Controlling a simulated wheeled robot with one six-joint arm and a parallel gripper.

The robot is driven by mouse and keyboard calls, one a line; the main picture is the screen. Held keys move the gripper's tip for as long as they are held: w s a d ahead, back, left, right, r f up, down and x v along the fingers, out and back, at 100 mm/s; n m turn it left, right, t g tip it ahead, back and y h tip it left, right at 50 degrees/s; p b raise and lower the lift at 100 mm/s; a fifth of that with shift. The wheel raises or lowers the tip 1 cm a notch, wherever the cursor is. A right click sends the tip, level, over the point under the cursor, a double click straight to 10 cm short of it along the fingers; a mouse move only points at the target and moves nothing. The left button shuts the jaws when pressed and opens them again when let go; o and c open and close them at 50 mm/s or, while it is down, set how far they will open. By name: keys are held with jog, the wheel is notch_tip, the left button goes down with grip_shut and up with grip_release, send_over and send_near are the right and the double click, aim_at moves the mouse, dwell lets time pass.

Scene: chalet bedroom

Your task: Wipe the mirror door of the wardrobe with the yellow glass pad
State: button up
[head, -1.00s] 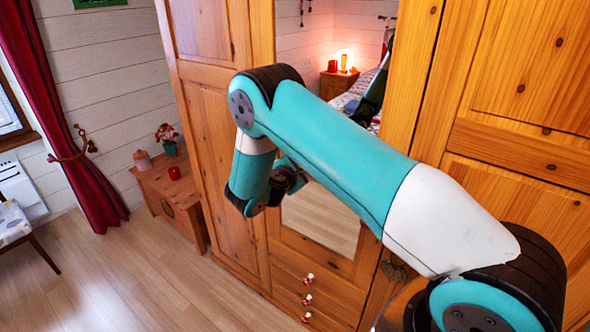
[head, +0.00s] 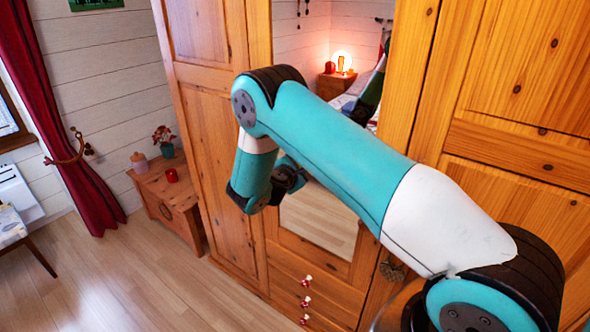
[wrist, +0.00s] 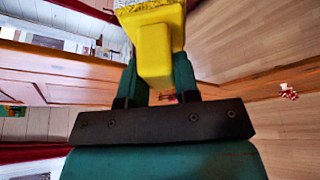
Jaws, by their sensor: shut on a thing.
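The wardrobe's mirror door (head: 318,218) shows in the head view behind my arm, which covers much of its middle. The mirror reflects the room and part of my arm. In the wrist view my gripper (wrist: 157,85) is shut on the yellow glass pad (wrist: 155,50). The pad has a yellow handle and a pale fuzzy face at the top edge of the picture. Whether that face touches the mirror cannot be told.
Drawers with red-and-white knobs (head: 306,301) lie below the mirror. A low wooden chest (head: 165,190) with a red candle (head: 171,175), a pink jar (head: 139,161) and a potted plant (head: 164,141) stands left of the wardrobe. A red curtain (head: 62,130) hangs far left. The floor (head: 140,270) in front is clear.

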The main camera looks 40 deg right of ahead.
jog(key=shift+w+d, duration=0.1)
jog(key=shift+d, duration=0.2)
